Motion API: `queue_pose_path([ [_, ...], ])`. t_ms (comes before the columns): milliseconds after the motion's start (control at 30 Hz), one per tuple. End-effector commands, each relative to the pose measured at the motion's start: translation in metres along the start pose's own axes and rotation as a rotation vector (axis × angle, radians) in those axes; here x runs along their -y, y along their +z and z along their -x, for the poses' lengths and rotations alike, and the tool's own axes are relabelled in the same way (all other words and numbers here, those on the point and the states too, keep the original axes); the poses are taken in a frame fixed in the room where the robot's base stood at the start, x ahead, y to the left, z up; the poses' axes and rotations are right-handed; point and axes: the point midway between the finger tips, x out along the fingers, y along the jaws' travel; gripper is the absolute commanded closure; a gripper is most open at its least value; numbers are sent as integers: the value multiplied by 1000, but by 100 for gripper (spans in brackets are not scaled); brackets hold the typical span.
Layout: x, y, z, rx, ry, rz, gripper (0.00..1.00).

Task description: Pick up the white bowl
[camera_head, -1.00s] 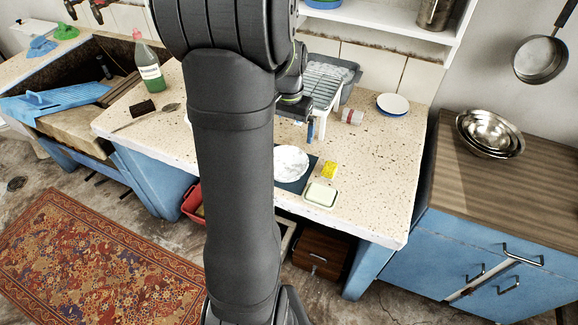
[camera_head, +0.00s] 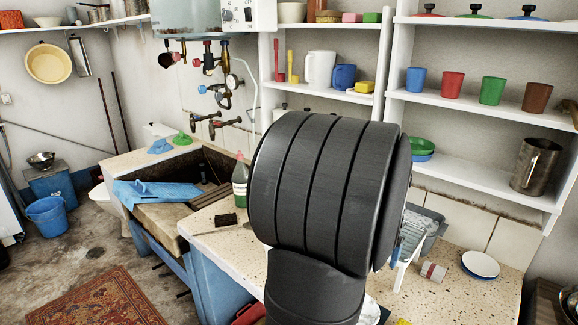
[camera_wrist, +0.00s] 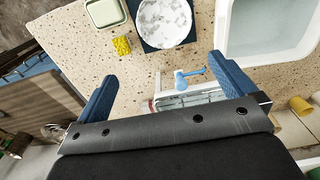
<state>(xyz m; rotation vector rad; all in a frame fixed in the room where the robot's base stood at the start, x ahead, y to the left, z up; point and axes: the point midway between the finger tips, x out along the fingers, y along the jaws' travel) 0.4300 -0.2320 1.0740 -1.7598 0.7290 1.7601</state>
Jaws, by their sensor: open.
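The white bowl (camera_wrist: 163,22) shows in the wrist view at the top middle, with faint grey marbling. It sits on a dark blue mat (camera_wrist: 146,46) on the speckled counter. My gripper (camera_wrist: 165,88) is open, its two blue fingers wide apart and nothing between them touching either finger. The bowl lies beyond the fingertips, apart from them. In the head view my arm hides the gripper and nearly all of the bowl; only a white edge (camera_head: 370,311) shows low beside the arm.
A yellow sponge (camera_wrist: 121,46) and a soap dish (camera_wrist: 105,13) lie left of the bowl. A blue-handled brush (camera_wrist: 190,74) lies near the fingers. A pale basin (camera_wrist: 268,28) stands right. A plate (camera_head: 480,265) and green bottle (camera_head: 240,181) stand on the counter.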

Motion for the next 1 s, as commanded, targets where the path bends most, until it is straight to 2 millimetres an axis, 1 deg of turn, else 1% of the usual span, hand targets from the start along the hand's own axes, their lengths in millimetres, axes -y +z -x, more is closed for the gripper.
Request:
queue_pose_path([
  [400,0,0,0,0,0,0,0],
  [567,0,0,0,0,0,0,31],
  [700,0,0,0,0,0,0,59],
  [767,0,0,0,0,0,0,70],
  [1000,0,0,0,0,0,1,70],
])
